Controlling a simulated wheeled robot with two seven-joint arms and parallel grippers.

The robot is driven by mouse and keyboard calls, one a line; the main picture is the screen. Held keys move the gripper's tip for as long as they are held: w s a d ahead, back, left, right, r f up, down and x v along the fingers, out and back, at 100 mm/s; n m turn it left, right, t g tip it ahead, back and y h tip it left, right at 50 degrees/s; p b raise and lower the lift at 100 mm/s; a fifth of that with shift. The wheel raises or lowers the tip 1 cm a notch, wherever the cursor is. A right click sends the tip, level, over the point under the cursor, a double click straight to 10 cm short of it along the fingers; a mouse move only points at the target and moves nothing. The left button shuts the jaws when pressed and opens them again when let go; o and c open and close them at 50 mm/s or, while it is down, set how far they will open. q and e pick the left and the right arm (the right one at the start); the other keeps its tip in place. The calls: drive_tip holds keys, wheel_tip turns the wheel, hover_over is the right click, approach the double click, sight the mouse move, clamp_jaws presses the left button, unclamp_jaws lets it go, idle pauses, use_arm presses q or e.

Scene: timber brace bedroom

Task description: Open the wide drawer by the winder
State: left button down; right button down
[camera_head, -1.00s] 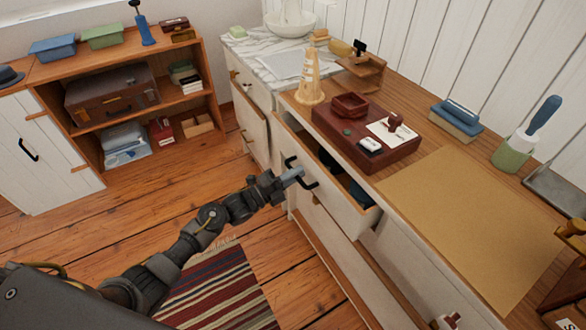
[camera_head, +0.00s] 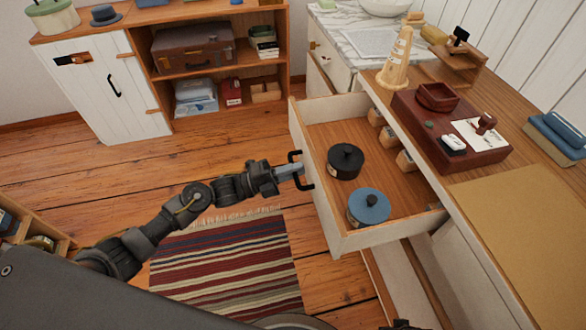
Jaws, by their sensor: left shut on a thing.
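The wide drawer (camera_head: 372,241) under the wooden desk top is pulled well out, and its inside shows. It has a cream front with a black bar handle (camera_head: 296,157). My left gripper (camera_head: 297,171) is shut on this handle at the drawer's front. Inside the drawer are a black round lidded thing (camera_head: 346,160), a blue round one (camera_head: 369,205) and several small wooden blocks (camera_head: 388,138) towards the back. I cannot tell which thing is the winder.
A cream tapered thing (camera_head: 396,62) and a dark red box (camera_head: 450,145) stand on the desk top (camera_head: 530,215). A marble-topped cabinet (camera_head: 338,50) adjoins it. A shelf unit with a suitcase (camera_head: 193,50) stands at the back. A striped rug (camera_head: 225,265) lies on the floor.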

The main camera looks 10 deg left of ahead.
use_arm(q)
drive_tip(key=shift+s, duration=0.15)
drive_tip(key=c, duration=1.5)
unclamp_jaws()
drive_tip(key=shift+a, duration=0.1)
drive_tip(key=shift+c, duration=0.2)
